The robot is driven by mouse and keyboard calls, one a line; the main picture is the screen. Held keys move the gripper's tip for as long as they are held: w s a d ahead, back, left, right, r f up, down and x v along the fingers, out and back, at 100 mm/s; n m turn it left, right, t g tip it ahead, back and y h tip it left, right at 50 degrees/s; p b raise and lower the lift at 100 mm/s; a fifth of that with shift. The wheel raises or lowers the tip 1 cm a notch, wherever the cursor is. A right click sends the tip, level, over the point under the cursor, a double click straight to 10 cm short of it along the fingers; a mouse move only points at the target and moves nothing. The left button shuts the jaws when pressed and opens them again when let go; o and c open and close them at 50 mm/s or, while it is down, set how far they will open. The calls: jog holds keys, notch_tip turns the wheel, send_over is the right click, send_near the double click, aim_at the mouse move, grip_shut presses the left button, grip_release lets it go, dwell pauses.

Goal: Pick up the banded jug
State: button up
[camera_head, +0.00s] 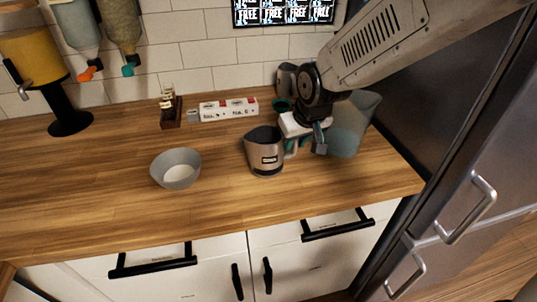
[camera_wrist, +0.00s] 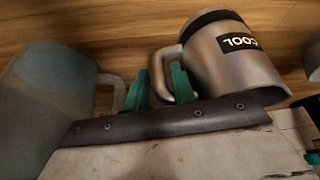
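The banded jug (camera_head: 266,158) is a grey metal jug with a dark label, standing upright on the wooden counter. In the wrist view the jug (camera_wrist: 235,65) shows a black band and the word "COOL"; its handle (camera_wrist: 158,68) faces my fingers. My gripper (camera_head: 299,139) is low over the counter, just right of the jug on its handle side. In the wrist view its two teal fingers (camera_wrist: 160,88) are spread, with part of the handle appearing in the gap. I cannot tell whether a finger touches it.
A translucent blue-grey jug (camera_head: 352,128) stands close right of my gripper. Another grey jug (camera_head: 286,76) stands behind. A grey bowl (camera_head: 176,168) is on the left. The counter left of the bowl is clear.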

grip_shut()
jog(key=shift+r, duration=0.25)
